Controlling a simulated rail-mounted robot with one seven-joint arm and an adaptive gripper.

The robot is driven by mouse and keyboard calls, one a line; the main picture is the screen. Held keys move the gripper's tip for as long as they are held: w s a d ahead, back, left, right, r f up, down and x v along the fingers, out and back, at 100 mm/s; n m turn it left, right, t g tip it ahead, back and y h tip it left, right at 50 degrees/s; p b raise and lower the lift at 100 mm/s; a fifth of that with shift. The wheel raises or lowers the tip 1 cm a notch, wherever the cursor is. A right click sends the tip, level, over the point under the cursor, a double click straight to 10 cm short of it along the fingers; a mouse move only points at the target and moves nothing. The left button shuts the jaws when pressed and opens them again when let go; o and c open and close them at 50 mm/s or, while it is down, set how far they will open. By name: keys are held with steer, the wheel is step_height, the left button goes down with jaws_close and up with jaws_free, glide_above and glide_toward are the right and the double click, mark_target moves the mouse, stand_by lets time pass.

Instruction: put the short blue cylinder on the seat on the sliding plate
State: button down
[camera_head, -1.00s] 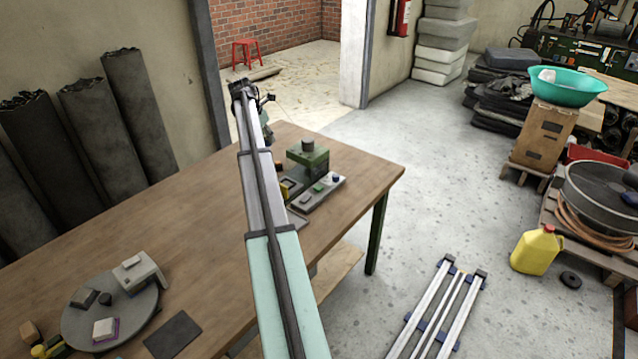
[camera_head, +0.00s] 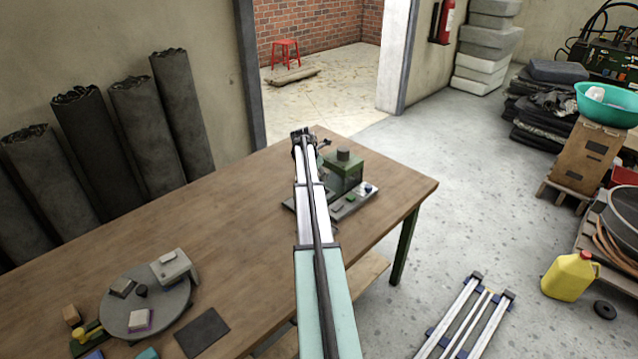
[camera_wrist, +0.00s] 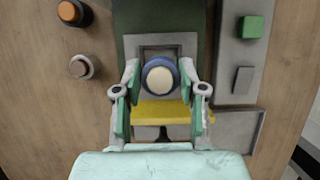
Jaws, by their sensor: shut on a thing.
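In the wrist view the short blue cylinder (camera_wrist: 160,75), with a pale round top, sits between the fingertips of my gripper (camera_wrist: 160,78), which is shut on it. The yellow sliding plate (camera_wrist: 160,113) shows just below the cylinder in the picture, partly covered by my fingers. A grey frame (camera_wrist: 188,42) on the green press lies behind the cylinder. I cannot tell whether the cylinder touches the plate or its seat. In the head view the green press (camera_head: 345,172) stands on the bench, and my arm hides the gripper and cylinder.
A grey panel (camera_wrist: 231,58) with a green block (camera_wrist: 250,27) lies right of the press. An orange-topped cylinder (camera_wrist: 72,12) and a brownish one (camera_wrist: 83,67) stand at left. A round grey disc (camera_head: 120,318) with several items is on the near bench. The bench middle (camera_head: 225,220) is clear.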

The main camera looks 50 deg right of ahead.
steer(key=shift+f+p, duration=0.6)
steer(key=shift+f, duration=1.9)
steer(key=shift+f, duration=0.2)
steer(key=c, duration=0.7)
jaws_free()
steer(key=shift+o, duration=0.2)
steer(key=shift+r, duration=0.15)
steer(key=b+v, duration=0.3)
steer(key=v, duration=0.9)
steer(key=shift+r, duration=0.1)
